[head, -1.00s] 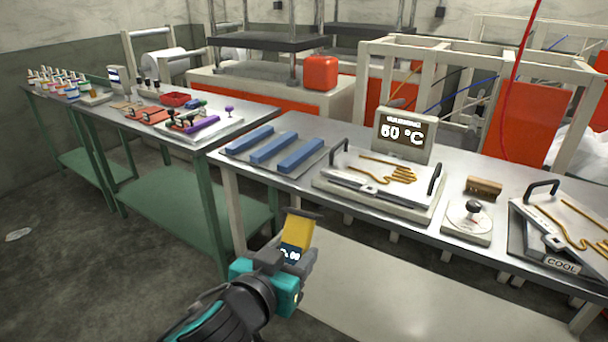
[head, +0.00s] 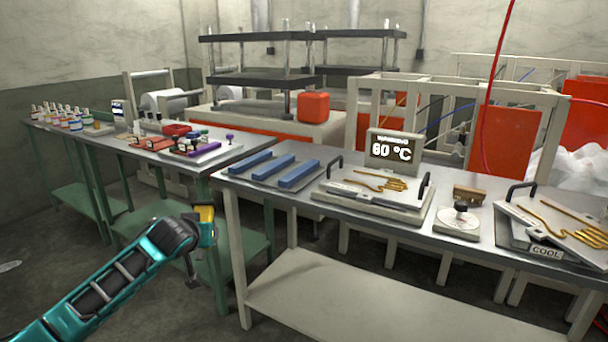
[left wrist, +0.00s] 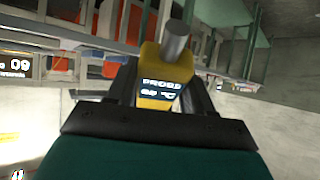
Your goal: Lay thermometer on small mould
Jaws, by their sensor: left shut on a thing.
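My left gripper (head: 203,228) is shut on a yellow thermometer (head: 205,213) and holds it in the air in front of the tables. In the left wrist view, the thermometer (left wrist: 165,70) sits between the fingers, with a dark display and a grey round end. A pale mould with a gold hand-shaped wire (head: 372,203) lies on the metal table, before a 60 °C sign. A similar mould (head: 560,234) lies at the far right, with a COOL label. I cannot tell by label which is the small mould. My right gripper is not in view.
Three blue bars (head: 250,161) lie on a tray left of the warm mould. A round dial gauge (head: 460,219) and a wooden-handled brush (head: 469,194) stand between the moulds. The left table (head: 238,148) holds stamps and bottles. Bare floor lies before the tables.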

